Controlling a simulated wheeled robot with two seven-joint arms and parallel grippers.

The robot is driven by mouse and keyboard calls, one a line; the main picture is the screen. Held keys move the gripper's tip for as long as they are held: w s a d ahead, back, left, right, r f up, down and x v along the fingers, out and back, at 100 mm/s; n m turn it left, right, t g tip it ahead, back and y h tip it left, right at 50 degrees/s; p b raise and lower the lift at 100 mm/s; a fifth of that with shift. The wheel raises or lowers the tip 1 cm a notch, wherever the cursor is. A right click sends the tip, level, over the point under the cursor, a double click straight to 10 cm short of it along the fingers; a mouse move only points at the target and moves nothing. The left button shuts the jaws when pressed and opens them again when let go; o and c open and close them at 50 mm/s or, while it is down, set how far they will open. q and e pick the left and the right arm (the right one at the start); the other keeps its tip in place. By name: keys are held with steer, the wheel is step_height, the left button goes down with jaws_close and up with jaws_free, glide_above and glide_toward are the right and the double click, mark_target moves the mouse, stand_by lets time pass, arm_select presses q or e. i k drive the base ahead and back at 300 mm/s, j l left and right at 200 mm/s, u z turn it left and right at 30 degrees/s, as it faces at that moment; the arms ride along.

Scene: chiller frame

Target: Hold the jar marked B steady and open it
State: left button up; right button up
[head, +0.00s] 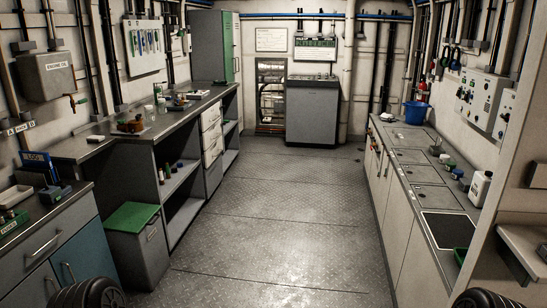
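I cannot make out a jar marked B; no letter is readable on any small container from here. Small brown jars (136,125) stand grouped on the long left bench. A pale container (161,106) stands farther back on it. Small dark and blue-lidded containers (457,174) stand on the right counter. Neither of my grippers is in view; only black ribbed parts of mine show at the bottom left and bottom right corners.
The long left bench (77,150) and right counter (393,135) flank a clear metal floor (265,220). A green-lidded bin (134,217) stands before the left bench. A blue bucket (415,112) and white canister (480,187) sit on the right counter. A grey sink cabinet (312,112) stands at the back.

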mark_target(162, 106)
steer(key=i+z, duration=0.1)
steer(key=i, duration=2.1)
steer(key=i+l+u, duration=0.15)
steer(key=i+u, duration=0.3)
steer(key=i+l+u, duration=0.5)
steer(key=i, duration=0.15)
steer(key=i+l+u, duration=0.95)
steer(key=l, duration=0.15)
steer(key=k+j, duration=0.05)
steer(key=k, duration=0.05)
